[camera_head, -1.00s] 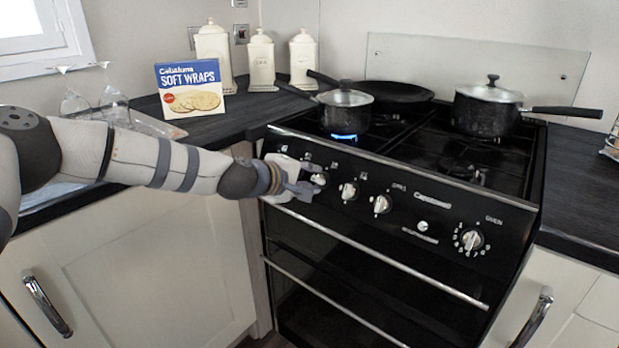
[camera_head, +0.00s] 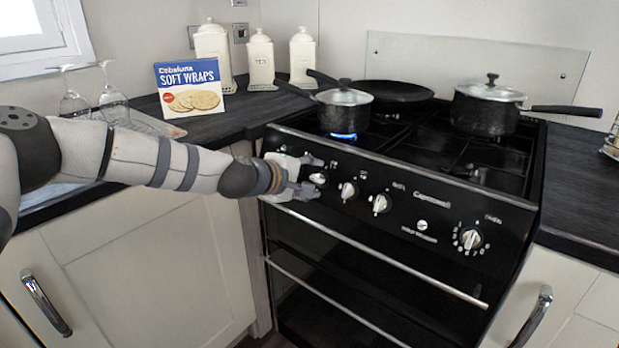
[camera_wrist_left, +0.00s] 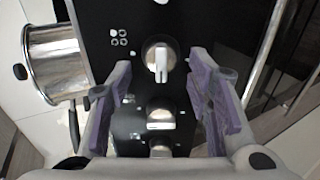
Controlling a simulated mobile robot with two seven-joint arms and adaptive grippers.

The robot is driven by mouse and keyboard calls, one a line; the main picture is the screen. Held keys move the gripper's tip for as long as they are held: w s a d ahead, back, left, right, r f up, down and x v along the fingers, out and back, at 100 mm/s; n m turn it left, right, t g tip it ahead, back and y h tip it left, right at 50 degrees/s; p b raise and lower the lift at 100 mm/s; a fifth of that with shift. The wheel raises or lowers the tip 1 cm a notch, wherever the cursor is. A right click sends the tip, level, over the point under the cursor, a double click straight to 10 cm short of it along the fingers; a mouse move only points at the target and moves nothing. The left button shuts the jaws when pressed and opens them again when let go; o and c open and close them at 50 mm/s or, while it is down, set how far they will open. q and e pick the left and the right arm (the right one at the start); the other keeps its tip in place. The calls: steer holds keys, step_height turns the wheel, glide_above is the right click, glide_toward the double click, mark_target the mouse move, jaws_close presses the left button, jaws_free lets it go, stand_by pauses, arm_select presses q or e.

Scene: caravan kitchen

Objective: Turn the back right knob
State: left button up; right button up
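My left gripper (camera_head: 304,180) is at the left end of the black stove's control panel (camera_head: 425,205). In the left wrist view its fingers (camera_wrist_left: 160,82) are spread apart on either side of a silver knob (camera_wrist_left: 161,58), with visible gaps. In the head view this knob (camera_head: 318,179) shows just right of the fingers. Two more knobs (camera_wrist_left: 160,117) (camera_wrist_left: 160,151) lie lower between the fingers in the wrist view. Further right in the head view are two knobs (camera_head: 348,191) (camera_head: 381,203) and the oven knob (camera_head: 470,238). Which knob is the back right one cannot be read.
A lidded pot (camera_head: 343,106) stands over a lit blue flame (camera_head: 343,136) on the hob. A second pot (camera_head: 486,108) and a frying pan (camera_head: 396,92) stand further back. A bar handle (camera_head: 375,255) crosses the oven door below the panel.

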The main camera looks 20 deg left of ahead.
arm_select(q)
steer(key=v, duration=1.2)
steer(key=s+d+f+m+g+p, duration=0.1)
steer(key=s+d+f+m+g, duration=0.25)
steer(key=s+f, duration=0.75)
steer(key=s+d+f+m+g+p, duration=0.1)
steer(key=s+d+f+m+g, duration=0.25)
steer(key=s+f, duration=0.75)
steer(key=s+a+f+m+g+y, duration=0.1)
steer(key=s+a+f+m+g, duration=0.1)
steer(key=s, duration=0.7)
steer(key=s+a+f+m+g+y+p, duration=0.1)
steer(key=s+f+m+g, duration=0.1)
steer(key=s, duration=0.8)
steer(key=s+a+f+m+g+y+p, duration=0.1)
steer(key=s+a+f+m+g, duration=0.1)
steer(key=s, duration=0.8)
steer(key=shift+a+m+g+y, duration=0.3)
steer(key=shift+m+g+y, duration=0.15)
steer(key=shift+g, duration=0.45)
arm_select(e)
steer(key=w+r+t, duration=0.1)
steer(key=w+r, duration=0.3)
steer(key=r, duration=0.1)
steer(key=shift+w+t, duration=0.35)
steer(key=shift+t, duration=0.05)
